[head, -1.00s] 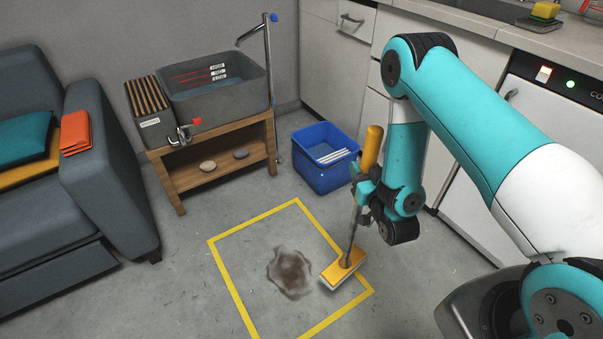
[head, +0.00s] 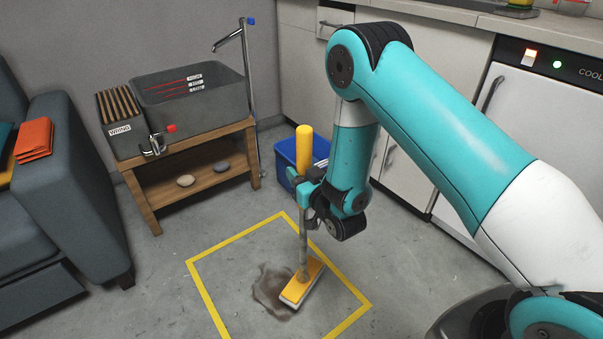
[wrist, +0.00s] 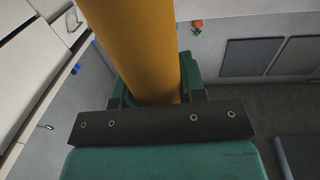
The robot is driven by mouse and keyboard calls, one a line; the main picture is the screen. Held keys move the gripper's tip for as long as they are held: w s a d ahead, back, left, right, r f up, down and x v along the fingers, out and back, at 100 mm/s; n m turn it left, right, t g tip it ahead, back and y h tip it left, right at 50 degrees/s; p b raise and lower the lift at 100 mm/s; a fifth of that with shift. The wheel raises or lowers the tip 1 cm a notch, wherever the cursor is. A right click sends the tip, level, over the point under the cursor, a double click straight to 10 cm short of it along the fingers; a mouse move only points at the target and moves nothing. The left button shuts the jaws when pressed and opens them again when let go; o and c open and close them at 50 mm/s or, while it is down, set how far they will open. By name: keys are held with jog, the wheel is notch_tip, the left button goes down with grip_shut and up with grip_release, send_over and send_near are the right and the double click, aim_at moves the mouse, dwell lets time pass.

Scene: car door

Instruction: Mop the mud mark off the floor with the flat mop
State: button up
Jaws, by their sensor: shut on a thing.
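The flat mop has a yellow handle (head: 304,150), a thin grey shaft and a yellow head (head: 303,281) with a pale pad beneath. In the wrist view the yellow handle (wrist: 135,50) rises between the jaws. The brown mud mark (head: 268,291) lies on the grey floor inside a yellow taped square. The mop head covers the right part of the mark. Whether the pad presses on the floor is hard to tell.
A grey sink tub (head: 190,95) stands on a wooden stand (head: 205,160) at the back. A blue bucket (head: 287,158) is behind the mop, partly hidden. A grey sofa (head: 60,200) is at the left, cabinets (head: 440,110) at the right.

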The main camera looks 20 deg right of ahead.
jog(key=shift+f+b, duration=2.7)
jog(key=shift+f, duration=1.05)
jog(key=shift+f+b, duration=0.45)
jog(key=shift+f, duration=0.2)
jog(key=shift+w, duration=0.15)
